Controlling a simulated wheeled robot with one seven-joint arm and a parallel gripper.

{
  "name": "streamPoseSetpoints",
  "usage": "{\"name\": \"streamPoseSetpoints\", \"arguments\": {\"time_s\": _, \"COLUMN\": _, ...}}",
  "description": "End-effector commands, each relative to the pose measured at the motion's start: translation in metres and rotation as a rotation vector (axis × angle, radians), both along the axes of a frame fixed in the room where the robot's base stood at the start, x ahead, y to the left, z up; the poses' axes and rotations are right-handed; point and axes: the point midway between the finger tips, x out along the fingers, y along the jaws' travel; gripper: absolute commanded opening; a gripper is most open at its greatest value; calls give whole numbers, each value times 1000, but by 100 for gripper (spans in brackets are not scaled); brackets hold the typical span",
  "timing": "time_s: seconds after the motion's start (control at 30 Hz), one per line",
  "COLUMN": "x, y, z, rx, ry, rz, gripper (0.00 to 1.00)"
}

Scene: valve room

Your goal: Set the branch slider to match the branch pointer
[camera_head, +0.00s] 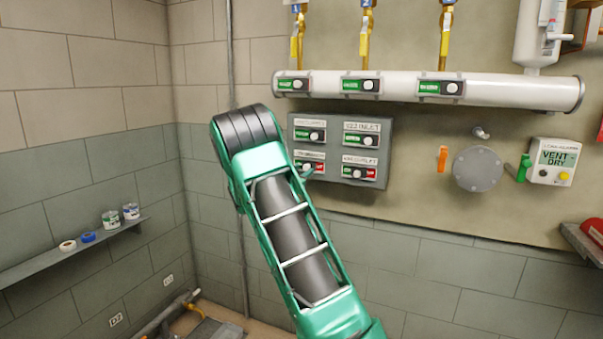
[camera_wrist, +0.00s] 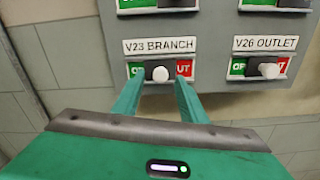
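The branch slider (camera_wrist: 160,73) is a round white knob on a plate labelled "V23 BRANCH", with green at its left and red at its right. The knob stands about mid-plate, with some black track beside it. My gripper (camera_wrist: 158,84) is open, one fingertip on each side of the knob. I cannot tell whether either fingertip touches it. In the head view my arm partly hides this lower-left plate (camera_head: 318,167) of the grey panel (camera_head: 383,135). I cannot pick out which gauge or handle is the branch pointer.
The V26 OUTLET slider (camera_wrist: 268,70) is close at right, and two more sliders are above. A white pipe (camera_head: 510,92) with three green-marked plates runs over the panel, below yellow valve handles (camera_head: 366,32).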

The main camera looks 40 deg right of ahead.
Motion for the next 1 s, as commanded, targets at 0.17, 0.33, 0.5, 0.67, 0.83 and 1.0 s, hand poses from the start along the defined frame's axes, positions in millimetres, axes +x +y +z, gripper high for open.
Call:
{"name": "streamPoseSetpoints", "arguments": {"time_s": 0.17, "x": 7, "y": -17, "z": 0, "rx": 1, "ry": -1, "rz": -1, "gripper": 39}}
{"name": "streamPoseSetpoints", "arguments": {"time_s": 0.33, "x": 9, "y": -23, "z": 0, "rx": 1, "ry": 0, "rz": 0, "gripper": 39}}
{"name": "streamPoseSetpoints", "arguments": {"time_s": 0.5, "x": 10, "y": -23, "z": 0, "rx": 1, "ry": -1, "rz": 0, "gripper": 39}}
{"name": "streamPoseSetpoints", "arguments": {"time_s": 0.67, "x": 9, "y": -22, "z": 0, "rx": 1, "ry": -1, "rz": 0, "gripper": 15}}
{"name": "streamPoseSetpoints", "arguments": {"time_s": 0.83, "x": 9, "y": -22, "z": 0, "rx": 1, "ry": -1, "rz": 0, "gripper": 0}}
{"name": "streamPoseSetpoints", "arguments": {"time_s": 1.0, "x": 21, "y": -18, "z": 0, "rx": 1, "ry": -1, "rz": 2, "gripper": 0}}
